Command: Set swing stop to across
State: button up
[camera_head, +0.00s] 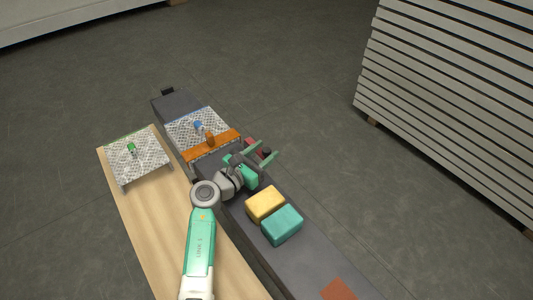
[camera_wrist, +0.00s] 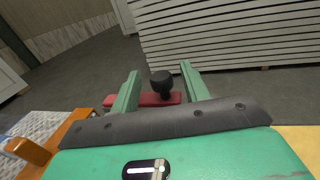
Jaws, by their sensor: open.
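The swing stop seems to be a dark red bar (camera_wrist: 113,101) with a black round knob (camera_wrist: 161,82) standing up from it. In the wrist view the bar lies crosswise beyond my gripper (camera_wrist: 160,80), with the knob between the two green fingers. The fingers are apart, and I see no clear contact with the knob. In the head view my gripper (camera_head: 265,152) is over the right edge of the dark track, and it partly hides the red bar (camera_head: 250,142) and the knob (camera_head: 266,153).
An orange bar (camera_head: 226,145) crosses the dark track (camera_head: 178,104) beside a perforated plate (camera_head: 190,126) with a blue piece. Yellow (camera_head: 264,203) and teal (camera_head: 282,224) blocks sit on the track. Another plate (camera_head: 122,168) with a green piece stands on the wooden board (camera_head: 142,222).

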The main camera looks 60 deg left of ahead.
jog(key=shift+x, duration=0.8)
grip_shut()
